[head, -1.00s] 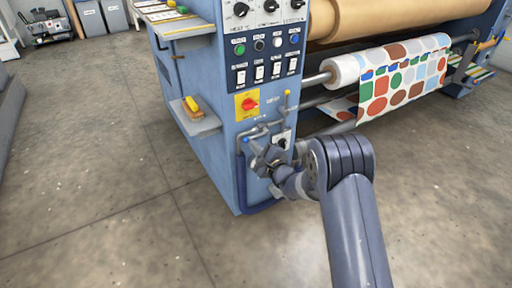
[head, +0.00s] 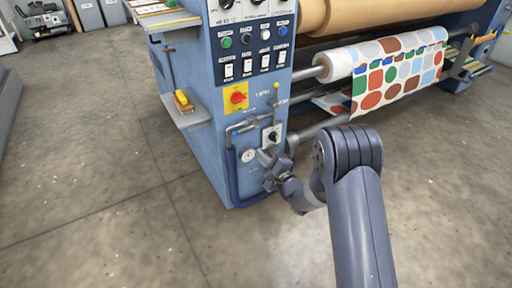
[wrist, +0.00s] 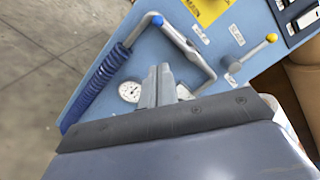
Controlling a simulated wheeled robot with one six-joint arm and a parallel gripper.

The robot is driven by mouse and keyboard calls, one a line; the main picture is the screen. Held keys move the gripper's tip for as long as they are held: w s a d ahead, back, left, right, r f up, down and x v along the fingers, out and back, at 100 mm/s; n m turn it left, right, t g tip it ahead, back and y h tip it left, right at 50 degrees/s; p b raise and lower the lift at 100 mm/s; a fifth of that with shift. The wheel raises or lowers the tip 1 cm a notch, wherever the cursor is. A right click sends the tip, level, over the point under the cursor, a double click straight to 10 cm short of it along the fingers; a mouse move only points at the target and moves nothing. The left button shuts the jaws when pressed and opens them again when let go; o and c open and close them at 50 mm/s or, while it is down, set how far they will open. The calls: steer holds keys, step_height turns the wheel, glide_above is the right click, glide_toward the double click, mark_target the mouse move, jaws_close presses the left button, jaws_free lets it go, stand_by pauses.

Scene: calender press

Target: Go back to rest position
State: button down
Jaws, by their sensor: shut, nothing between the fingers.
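My gripper (head: 268,158) is in front of the lower part of the blue press panel (head: 212,140), in the head view. In the wrist view my gripper (wrist: 158,74) has its two grey fingers close together, with nothing between them. Behind the fingers are a round gauge (wrist: 130,91), a grey pipe handle with a blue tip (wrist: 180,42) and a blue coiled hose (wrist: 97,78). The fingers seem apart from the panel, but the exact gap is hard to tell.
A red knob on a yellow plate (head: 236,97) and rows of buttons and switches are higher on the panel. A small shelf (head: 190,116) juts out at left. A patterned printed roll (head: 395,70) is at right. Open concrete floor (head: 90,180) lies left.

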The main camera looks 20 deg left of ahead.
steer(key=shift+p+v, duration=0.45)
steer(key=shift+v, duration=1.85)
steer(key=shift+a, duration=0.1)
